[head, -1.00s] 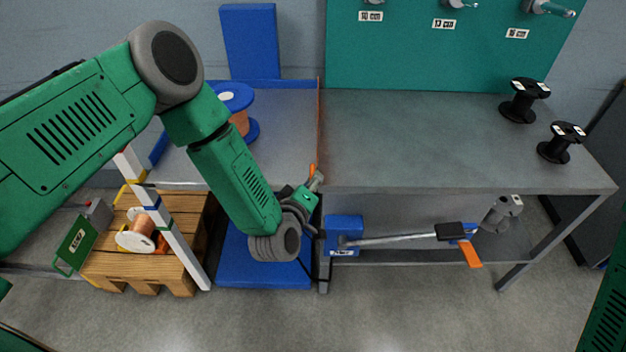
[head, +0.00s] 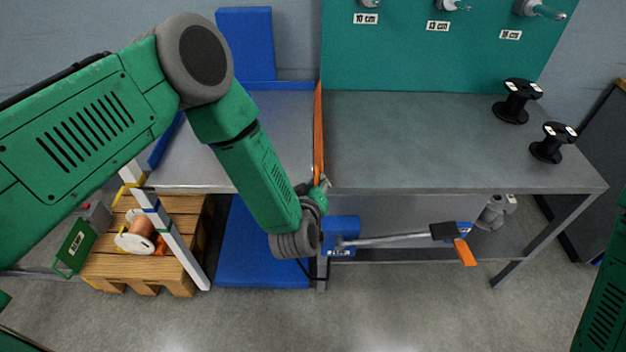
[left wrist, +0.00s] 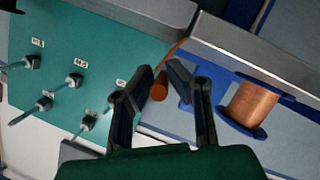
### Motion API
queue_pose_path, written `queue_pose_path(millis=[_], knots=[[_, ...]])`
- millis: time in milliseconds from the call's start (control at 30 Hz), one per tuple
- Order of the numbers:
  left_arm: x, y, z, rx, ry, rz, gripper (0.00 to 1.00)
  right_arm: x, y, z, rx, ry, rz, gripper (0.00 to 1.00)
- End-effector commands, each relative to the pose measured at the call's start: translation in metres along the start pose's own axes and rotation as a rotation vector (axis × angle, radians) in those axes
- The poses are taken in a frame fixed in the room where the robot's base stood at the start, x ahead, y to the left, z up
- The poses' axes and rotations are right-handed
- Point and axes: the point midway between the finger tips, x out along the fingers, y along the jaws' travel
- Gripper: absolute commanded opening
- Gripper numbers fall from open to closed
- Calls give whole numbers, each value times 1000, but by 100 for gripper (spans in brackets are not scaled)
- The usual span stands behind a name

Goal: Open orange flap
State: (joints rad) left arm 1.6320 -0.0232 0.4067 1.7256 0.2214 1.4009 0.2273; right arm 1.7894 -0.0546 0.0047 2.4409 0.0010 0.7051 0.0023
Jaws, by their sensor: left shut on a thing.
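The orange flap (head: 318,130) is a narrow upright strip at the edge between the left bay and the grey worktop in the head view. It shows as a thin orange strip with a round orange knob (left wrist: 160,86) in the left wrist view. My left gripper (head: 319,190) is at the flap's near end, by the table's front edge. In the left wrist view its fingers (left wrist: 162,80) are on both sides of the knob, shut on it. My right gripper is not in view.
A copper wire spool (left wrist: 252,104) stands on the blue-edged bay beside the flap. Two black spools (head: 515,100) stand at the worktop's right; its middle is clear. A lever with an orange end (head: 464,252) sticks out below the worktop. A wooden pallet (head: 180,225) is at left.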

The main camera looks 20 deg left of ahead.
Motion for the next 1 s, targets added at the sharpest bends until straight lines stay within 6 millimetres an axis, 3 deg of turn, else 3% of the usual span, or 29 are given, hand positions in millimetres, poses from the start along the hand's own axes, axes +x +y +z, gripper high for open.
queue_pose_path(millis=[467, 1000], knots=[[9, 16, 16, 419, 10, -166, 0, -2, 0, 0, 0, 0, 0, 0], [19, 18, 39, 853, 12, -348, 0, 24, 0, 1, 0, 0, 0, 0]])
